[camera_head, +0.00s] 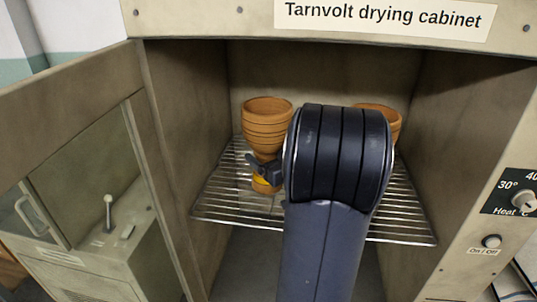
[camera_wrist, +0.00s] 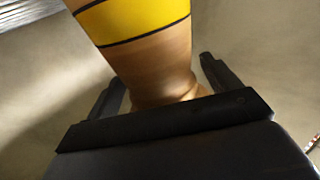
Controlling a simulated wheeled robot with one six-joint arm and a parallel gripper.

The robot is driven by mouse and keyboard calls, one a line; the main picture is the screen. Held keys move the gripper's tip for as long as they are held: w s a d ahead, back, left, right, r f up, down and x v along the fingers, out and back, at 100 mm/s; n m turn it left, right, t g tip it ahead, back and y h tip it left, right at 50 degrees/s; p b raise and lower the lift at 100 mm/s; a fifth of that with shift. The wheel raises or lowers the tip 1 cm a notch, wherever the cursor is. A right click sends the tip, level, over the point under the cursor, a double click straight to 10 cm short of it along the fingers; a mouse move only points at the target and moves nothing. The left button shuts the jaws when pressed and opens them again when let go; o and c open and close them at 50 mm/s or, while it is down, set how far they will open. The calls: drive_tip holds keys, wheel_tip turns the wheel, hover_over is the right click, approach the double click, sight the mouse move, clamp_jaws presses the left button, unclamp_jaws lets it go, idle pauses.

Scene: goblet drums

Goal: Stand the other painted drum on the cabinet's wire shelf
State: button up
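A terracotta-coloured drum (camera_head: 266,125) stands upright at the left of the wire shelf (camera_head: 222,203), with a yellow band near its foot. My gripper (camera_head: 262,168) is at its narrow waist. In the wrist view the drum's yellow-banded part (camera_wrist: 135,18) and waist lie between the fingers of my gripper (camera_wrist: 163,70). The fingers look spread, with small gaps beside the drum. A second similar drum (camera_head: 385,118) is on the right, mostly hidden behind my arm; its rim and upper side show.
The drying cabinet's side walls (camera_head: 185,110) enclose the shelf closely. Its door (camera_head: 75,125) stands open at the left. A control panel with knobs (camera_head: 523,200) is at the right. The shelf's front left and front right show bare wires.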

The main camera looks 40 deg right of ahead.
drive_tip(key=shift+o, duration=0.2)
drive_tip(key=shift+r, duration=0.15)
drive_tip(key=shift+s, duration=0.25)
drive_tip(key=s+a, duration=0.1)
drive_tip(key=s, duration=1)
drive_tip(key=shift+s+p, duration=0.25)
drive_tip(key=shift+p, duration=0.05)
drive_tip(key=shift+a, duration=0.1)
idle(0.5)
